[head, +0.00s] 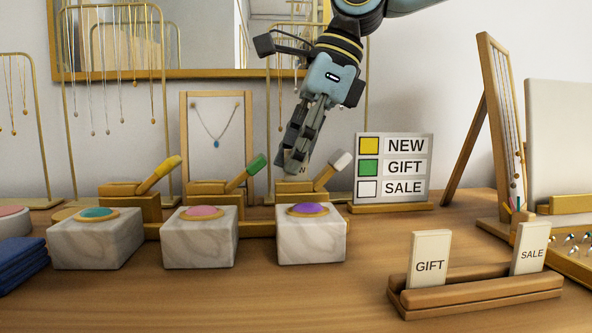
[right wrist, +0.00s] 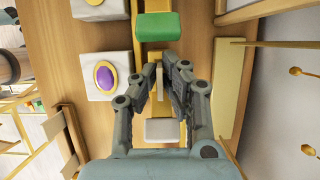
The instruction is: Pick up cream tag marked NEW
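The cream tag marked NEW (head: 303,170) stands at the back of the right brass lever box; my right gripper hides most of it in the head view, leaving only the end of its lettering. In the right wrist view it is a thin cream strip (right wrist: 159,83) between the fingers. My right gripper (head: 291,164) points down over the box, its fingers closed in on both sides of the tag, with no clear gap showing. Cream tags marked GIFT (head: 430,259) and SALE (head: 531,248) stand in a wooden holder (head: 480,290) at the front right. My left gripper is not in view.
Brass boxes carry yellow (head: 161,174), green (head: 247,174) and white (head: 332,170) levers; the white one is close beside my right gripper. Marble blocks with coloured buttons (head: 312,251) stand in front. A colour sign (head: 394,168) stands right of the gripper.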

